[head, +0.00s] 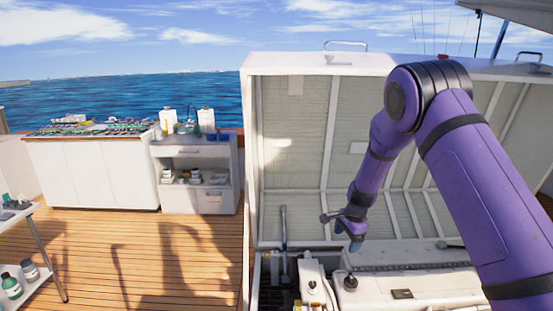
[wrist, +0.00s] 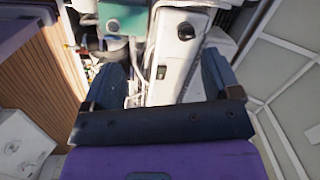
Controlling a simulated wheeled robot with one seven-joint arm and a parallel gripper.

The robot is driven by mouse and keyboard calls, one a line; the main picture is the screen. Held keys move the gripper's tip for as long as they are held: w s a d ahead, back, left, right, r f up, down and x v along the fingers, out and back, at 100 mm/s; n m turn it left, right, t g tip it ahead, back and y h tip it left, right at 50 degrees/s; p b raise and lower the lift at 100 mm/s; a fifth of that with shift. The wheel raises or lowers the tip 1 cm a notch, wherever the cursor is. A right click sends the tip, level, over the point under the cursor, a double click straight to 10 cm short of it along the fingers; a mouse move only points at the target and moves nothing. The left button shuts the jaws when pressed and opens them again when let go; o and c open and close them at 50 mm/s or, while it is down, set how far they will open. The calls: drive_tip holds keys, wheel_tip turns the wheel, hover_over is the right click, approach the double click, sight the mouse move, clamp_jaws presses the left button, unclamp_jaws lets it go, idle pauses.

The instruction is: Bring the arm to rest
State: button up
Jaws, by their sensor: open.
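My purple arm reaches in from the right in the head view and bends down over the open engine hatch. My gripper (head: 350,232) hangs in front of the raised hatch lid (head: 300,150), above the white engine (head: 420,283). In the wrist view my gripper (wrist: 165,85) has its two dark fingers wide apart with nothing held between them. White engine parts (wrist: 180,50) lie beyond the fingers. I cannot tell how far the fingertips are from them.
The lid's side wall (head: 248,190) stands left of my gripper. A white counter (head: 95,172) and a small shelf cabinet (head: 200,178) stand at the far left. A table with bottles (head: 12,285) is at the near left. The wooden deck (head: 150,250) between them is clear.

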drive_tip(key=s+d+r+n+t, duration=0.15)
drive_tip(key=s+r, duration=0.35)
drive_tip(key=r, duration=0.5)
drive_tip(key=s+d+r+n, duration=0.1)
drive_tip(key=s+r+n, duration=0.2)
drive_tip(key=s+r, duration=0.45)
drive_tip(key=s+d+r+n, duration=0.15)
drive_tip(key=s+r, duration=0.25)
drive_tip(key=r, duration=0.7)
drive_tip(key=s+d+r+n, duration=0.1)
drive_tip(key=s+r+n, duration=0.1)
drive_tip(key=s, duration=0.7)
drive_tip(key=s+d+r+n+t+h, duration=0.1)
drive_tip(key=s+r+n, duration=0.2)
drive_tip(key=s, duration=0.6)
drive_tip(key=s+d+r+n+t, duration=0.1)
drive_tip(key=s+r+n, duration=0.1)
drive_tip(key=s, duration=0.7)
drive_tip(key=shift+s+r+n, duration=0.35)
drive_tip(key=shift+r+n, duration=0.05)
drive_tip(key=shift+n, duration=0.1)
drive_tip(key=shift+t, duration=0.25)
